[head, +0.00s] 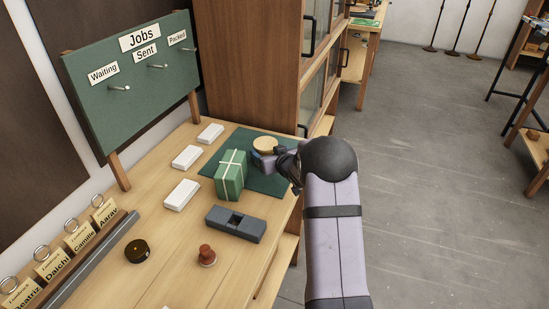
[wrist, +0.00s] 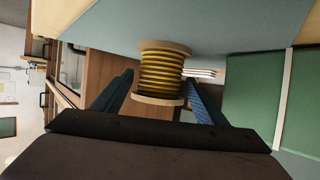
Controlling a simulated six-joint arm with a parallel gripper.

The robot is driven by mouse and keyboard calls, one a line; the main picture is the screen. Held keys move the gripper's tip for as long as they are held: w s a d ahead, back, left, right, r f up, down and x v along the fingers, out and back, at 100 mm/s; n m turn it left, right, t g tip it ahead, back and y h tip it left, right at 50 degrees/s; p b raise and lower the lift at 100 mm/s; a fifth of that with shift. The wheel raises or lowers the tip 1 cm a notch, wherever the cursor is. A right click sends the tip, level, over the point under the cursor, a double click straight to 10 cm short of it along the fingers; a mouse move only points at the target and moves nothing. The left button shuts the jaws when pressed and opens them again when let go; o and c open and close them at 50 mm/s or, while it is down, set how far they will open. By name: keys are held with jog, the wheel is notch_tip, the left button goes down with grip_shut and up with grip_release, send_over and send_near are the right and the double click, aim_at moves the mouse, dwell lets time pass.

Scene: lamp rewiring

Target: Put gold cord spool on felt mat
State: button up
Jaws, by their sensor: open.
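The gold cord spool (head: 265,145) stands upright on the dark green felt mat (head: 270,184), near its back right part, with its pale wooden top flange showing. In the wrist view the gold cord spool (wrist: 162,70), wound with gold cord, has its far flange against the mat surface (wrist: 215,28). My gripper (head: 265,158) is at the spool from the right. In the wrist view my gripper's open fingers (wrist: 158,80) lie on either side of the spool, with gaps visible. The fingers are partly hidden in the head view.
A green parcel (head: 231,175) tied with white string stands on the mat's left part, close to the spool. White boxes (head: 186,157) lie left of the mat. A grey block with a slot (head: 235,224), a dark round tin (head: 137,251) and a reddish-brown knobbed piece (head: 207,255) are nearer.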

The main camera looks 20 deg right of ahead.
aim_at(268, 153)
jog(key=shift+b+v, duration=0.35)
jog(key=shift+v, duration=2.7)
jog(key=shift+s+a+r+g, duration=0.15)
jog(key=shift+s+a+g, duration=0.1)
jog(key=shift+a+g, duration=0.1)
jog(key=s+a+g+p, duration=0.1)
jog(key=s+a+g, duration=0.1)
jog(key=s, duration=0.3)
jog(key=s+a+g+h+p, duration=0.1)
jog(key=s+a+g, duration=0.1)
jog(key=s, duration=0.3)
jog(key=s+a+g+p, duration=0.1)
jog(key=s+a+g, duration=0.1)
jog(key=s+a, duration=0.2)
jog(key=shift+s+r+h, duration=0.3)
jog(key=shift+s+r, duration=0.05)
jog(key=shift+s, duration=0.05)
jog(key=s+a+f+g+p, duration=0.1)
jog(key=s+a+g, duration=0.2)
jog(key=s, duration=0.8)
jog(key=s+a+f+g+y+p, duration=0.1)
jog(key=s+a+g, duration=0.3)
jog(key=s, duration=0.7)
jog(key=shift+a+y, duration=0.3)
